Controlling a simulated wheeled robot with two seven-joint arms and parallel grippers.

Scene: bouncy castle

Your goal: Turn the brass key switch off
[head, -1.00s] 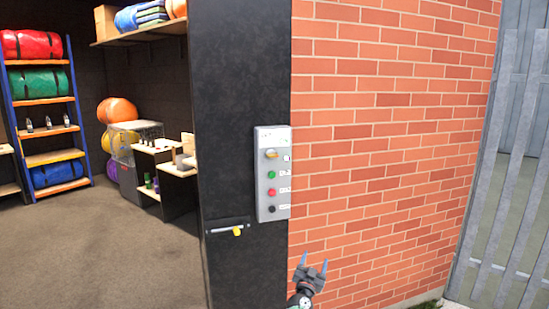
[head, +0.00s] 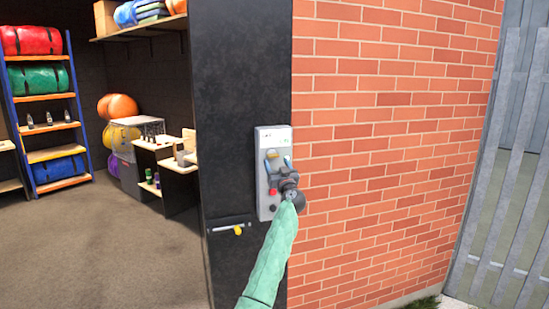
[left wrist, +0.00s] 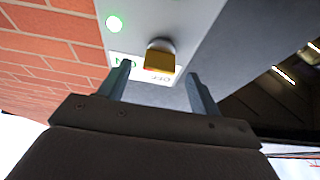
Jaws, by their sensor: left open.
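The grey control box (head: 262,136) is mounted on the edge between the black panel and the brick wall. Its brass key switch (head: 271,153) is near the top, and shows large in the left wrist view (left wrist: 160,58). Labels beside the key, one reading OFF, appear upside down there; a green lamp (left wrist: 114,23) glows nearby. My left gripper (head: 278,163) is open in front of the box. In the left wrist view its fingers (left wrist: 159,70) stand on either side of the key; I cannot tell whether they touch it. The gripper hides the green button. My right gripper is out of view.
A red button (head: 272,191) and a black knob (head: 272,208) sit lower on the box. The brick wall (head: 390,130) to the right is clear.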

